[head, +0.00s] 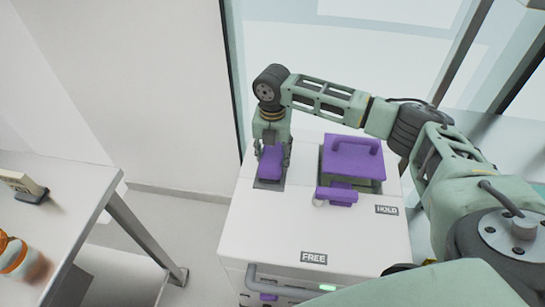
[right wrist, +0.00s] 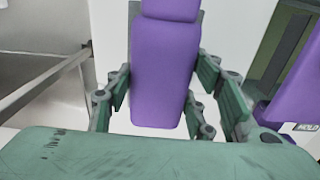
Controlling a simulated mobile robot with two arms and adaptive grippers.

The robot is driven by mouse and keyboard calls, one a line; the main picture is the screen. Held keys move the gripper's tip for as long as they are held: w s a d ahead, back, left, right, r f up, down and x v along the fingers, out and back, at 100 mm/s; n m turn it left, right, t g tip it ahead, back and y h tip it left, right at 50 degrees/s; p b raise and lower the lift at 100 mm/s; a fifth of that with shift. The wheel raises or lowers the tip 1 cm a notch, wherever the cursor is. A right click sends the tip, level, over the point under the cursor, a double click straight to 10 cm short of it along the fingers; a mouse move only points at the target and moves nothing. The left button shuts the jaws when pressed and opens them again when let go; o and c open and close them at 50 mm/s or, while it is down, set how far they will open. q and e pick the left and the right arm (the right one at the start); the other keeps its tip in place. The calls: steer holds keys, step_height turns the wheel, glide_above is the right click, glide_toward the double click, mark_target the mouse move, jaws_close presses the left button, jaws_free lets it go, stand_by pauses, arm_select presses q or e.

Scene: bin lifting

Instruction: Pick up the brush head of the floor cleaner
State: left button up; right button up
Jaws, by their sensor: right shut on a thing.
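My right gripper (head: 271,150) points down at the left part of the white unit's top and is shut on a purple block (head: 270,165). In the right wrist view the purple block (right wrist: 165,70) stands between the green finger pads, with fingers on both sides of it. The block is over a dark recess in the white top; I cannot tell whether it is clear of it. No part in view is plainly marked as a brush head, so I cannot tell if this block is it. My left gripper is not in view.
The white unit (head: 260,222) carries a purple lid with a handle (head: 353,158) and a smaller purple part (head: 338,194), right of the gripper. Labels read FREE (head: 313,258) and HOLD (head: 386,210). A table (head: 65,200) with an orange-and-white object (head: 12,256) stands left.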

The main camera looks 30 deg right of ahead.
mark_target(272, 153)
steer(key=shift+w+r, duration=0.1)
steer(key=shift+r, duration=0.45)
step_height(272, 153, up, 3)
steer(key=shift+f, duration=0.15)
steer(key=s+d+r, duration=0.7)
steer(key=s+d, duration=0.1)
steer(key=shift+d+b, duration=0.35)
steer(key=shift+d, duration=0.05)
steer(key=shift+w+f, duration=0.1)
steer(key=o, duration=0.7)
steer(key=c, duration=0.4)
